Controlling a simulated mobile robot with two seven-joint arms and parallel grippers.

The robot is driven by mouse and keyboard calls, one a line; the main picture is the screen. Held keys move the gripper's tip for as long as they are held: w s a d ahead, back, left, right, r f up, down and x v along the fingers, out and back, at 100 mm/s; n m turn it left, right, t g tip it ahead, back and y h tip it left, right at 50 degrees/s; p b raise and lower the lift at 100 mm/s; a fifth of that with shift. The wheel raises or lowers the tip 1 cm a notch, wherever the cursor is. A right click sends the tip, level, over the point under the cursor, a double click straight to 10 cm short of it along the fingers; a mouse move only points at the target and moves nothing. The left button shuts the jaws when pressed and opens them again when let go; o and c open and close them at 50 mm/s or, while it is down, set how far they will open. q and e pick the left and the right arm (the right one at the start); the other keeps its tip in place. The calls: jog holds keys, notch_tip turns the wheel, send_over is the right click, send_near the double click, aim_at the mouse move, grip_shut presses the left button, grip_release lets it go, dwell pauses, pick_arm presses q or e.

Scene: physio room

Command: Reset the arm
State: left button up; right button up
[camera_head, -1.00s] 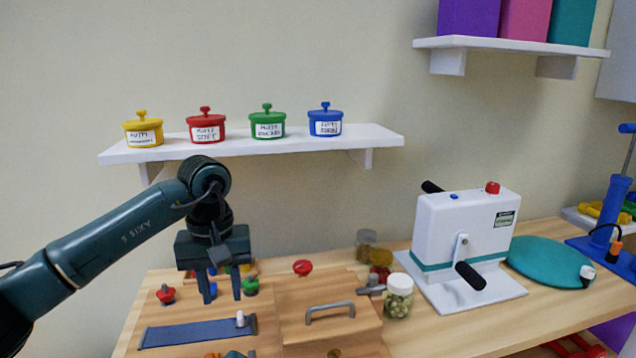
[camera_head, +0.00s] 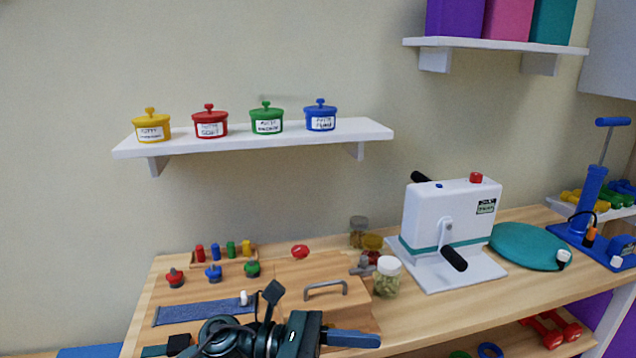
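My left arm is folded low at the bottom centre of the head view. Its dark green gripper (camera_head: 352,339) points to the right in front of the wooden board, with its fingers seen side-on and overlapping, so their gap cannot be judged. I see nothing held in it. The lower part of the arm is cut off by the frame's bottom edge. My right gripper is not in view.
The wooden bench holds a board with coloured pegs (camera_head: 231,249), knobs, a blue strip (camera_head: 205,311) and a grey handle (camera_head: 325,289). A glass jar (camera_head: 387,277) and a white crank machine (camera_head: 446,233) stand right. Putty pots (camera_head: 267,118) line a wall shelf (camera_head: 250,142).

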pick_arm(q)
jog(key=w+a+f+n+t+y+p, duration=0.15)
jog(key=a+n+t, duration=0.25)
jog(key=n+t, duration=0.85)
jog(key=w+a+f+n+t+y+p, duration=0.1)
jog(key=w+a+f+n+t+y, duration=0.3)
jog(key=n, duration=1.5)
jog(key=s+a+f+n+g+y, duration=0.1)
jog(key=s+a+f+n+y, duration=0.3)
jog(key=s+a+f+n, duration=0.2)
jog(key=s+a+f+n+g+y+p, duration=0.1)
jog(key=s+a+f+n+g+y, duration=0.1)
jog(key=s+a+f+n+y, duration=0.3)
jog(key=s+f+n, duration=0.4)
jog(key=f+n, duration=0.1)
jog(key=n, duration=0.4)
jog(key=shift+s+a, duration=0.4)
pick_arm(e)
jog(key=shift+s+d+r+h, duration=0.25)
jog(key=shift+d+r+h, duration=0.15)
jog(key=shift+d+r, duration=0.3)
pick_arm(q)
jog(key=shift+f+y, duration=0.1)
jog(key=shift+y, duration=0.15)
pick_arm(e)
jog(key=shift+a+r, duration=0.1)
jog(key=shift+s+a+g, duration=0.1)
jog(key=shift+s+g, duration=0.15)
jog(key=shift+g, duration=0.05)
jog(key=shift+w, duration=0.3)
